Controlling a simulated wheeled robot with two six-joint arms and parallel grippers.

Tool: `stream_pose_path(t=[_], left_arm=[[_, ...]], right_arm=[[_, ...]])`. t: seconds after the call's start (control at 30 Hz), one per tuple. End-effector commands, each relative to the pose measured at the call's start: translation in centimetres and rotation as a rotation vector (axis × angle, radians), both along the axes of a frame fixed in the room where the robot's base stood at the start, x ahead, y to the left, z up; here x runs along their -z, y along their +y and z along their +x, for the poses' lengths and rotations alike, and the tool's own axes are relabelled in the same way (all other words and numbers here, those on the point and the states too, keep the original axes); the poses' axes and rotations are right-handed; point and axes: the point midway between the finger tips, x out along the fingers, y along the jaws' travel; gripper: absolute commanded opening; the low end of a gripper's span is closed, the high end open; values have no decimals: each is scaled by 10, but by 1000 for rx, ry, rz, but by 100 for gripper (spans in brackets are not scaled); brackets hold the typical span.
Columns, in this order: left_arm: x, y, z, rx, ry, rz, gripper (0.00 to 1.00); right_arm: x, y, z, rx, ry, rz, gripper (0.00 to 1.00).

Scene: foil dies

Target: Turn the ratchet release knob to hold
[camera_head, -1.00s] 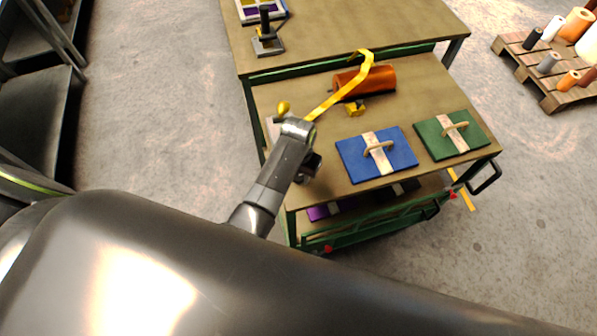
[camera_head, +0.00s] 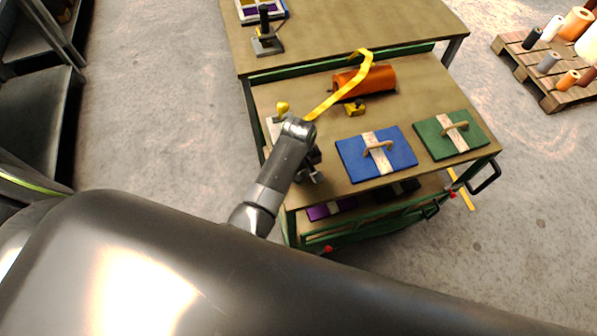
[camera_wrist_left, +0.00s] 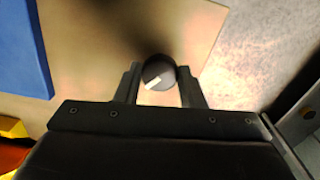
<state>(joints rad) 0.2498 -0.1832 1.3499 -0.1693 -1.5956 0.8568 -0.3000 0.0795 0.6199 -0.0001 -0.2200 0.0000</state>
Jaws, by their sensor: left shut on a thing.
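The ratchet release knob (camera_wrist_left: 158,72) is a round black knob with a white pointer mark, seen from above in the left wrist view. The mark slants, its right end higher than its left. My left gripper (camera_wrist_left: 160,88) has one finger on each side of the knob and is shut on it. In the head view my left gripper (camera_head: 311,173) is at the near left corner of the cart top, and it hides the knob there. My right gripper is not in view.
A blue panel (camera_head: 352,158) and a green panel (camera_head: 436,147), each with a handle, lie right of the gripper. An orange roll (camera_head: 376,82) with a yellow strip (camera_head: 336,97) lies behind. A yellow knob-like part (camera_head: 282,106) stands beyond my wrist.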

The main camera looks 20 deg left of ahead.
Motion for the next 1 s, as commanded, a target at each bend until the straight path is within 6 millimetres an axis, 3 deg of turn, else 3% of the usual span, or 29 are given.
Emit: stream_pose_path(t=[0.5,1.0], left_arm=[[-1,1,2,-448,-6,2,13],[-1,2,2,-633,-7,3,13]], right_arm=[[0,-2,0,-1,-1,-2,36],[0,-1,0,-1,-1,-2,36]])
